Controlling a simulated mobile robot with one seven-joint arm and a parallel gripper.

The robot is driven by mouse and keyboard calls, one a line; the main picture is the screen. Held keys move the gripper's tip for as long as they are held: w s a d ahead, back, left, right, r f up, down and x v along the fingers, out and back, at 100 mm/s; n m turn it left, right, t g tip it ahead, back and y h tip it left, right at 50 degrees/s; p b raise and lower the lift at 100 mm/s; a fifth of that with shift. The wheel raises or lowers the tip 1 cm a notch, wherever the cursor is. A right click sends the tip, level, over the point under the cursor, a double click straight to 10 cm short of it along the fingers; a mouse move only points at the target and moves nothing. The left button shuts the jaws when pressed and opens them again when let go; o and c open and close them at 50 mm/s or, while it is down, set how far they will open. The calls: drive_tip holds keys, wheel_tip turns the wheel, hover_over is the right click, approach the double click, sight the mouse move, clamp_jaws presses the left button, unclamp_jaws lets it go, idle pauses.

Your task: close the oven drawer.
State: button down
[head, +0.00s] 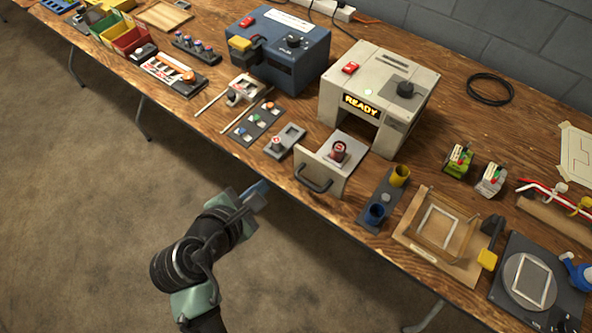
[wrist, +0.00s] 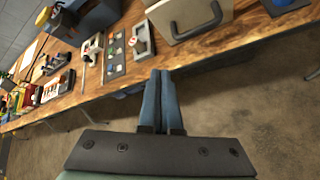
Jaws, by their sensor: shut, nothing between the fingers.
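The oven (head: 382,92) is a pale box with a lit READY sign, standing on the wooden bench. Its drawer (head: 322,172) is pulled out toward the bench's front edge, with a dark handle on its front panel. A small round red-and-white object (head: 338,151) sits in the drawer. My gripper (head: 262,187) is shut and empty, in front of the bench and left of the drawer, apart from it. In the wrist view the shut blue fingers (wrist: 158,82) point at the bench edge, and the drawer front (wrist: 190,18) with its handle is at the upper right.
A grey plate with a small part (head: 285,142) and a dark strip with coloured knobs (head: 253,123) lie left of the drawer. A stand with blue and yellow cups (head: 381,203) is to its right. A blue machine (head: 279,53) stands left of the oven. The floor before the bench is clear.

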drive_tip(key=s+r+n+g+h+p, duration=0.1)
drive_tip(key=s+r+n+g+p, duration=0.15)
drive_tip(key=s+n+p, duration=0.4)
drive_tip(key=w+d+f+m, duration=0.1)
drive_tip(key=w+d+f, duration=0.4)
drive_tip(key=w+d, duration=0.2)
drive_tip(key=shift+w+d+f+h+p, duration=0.2)
drive_tip(key=shift+d+f+h+p, duration=0.1)
drive_tip(key=shift+p, duration=0.15)
drive_tip(key=shift+w+t, duration=0.1)
drive_tip(key=shift+t, duration=0.15)
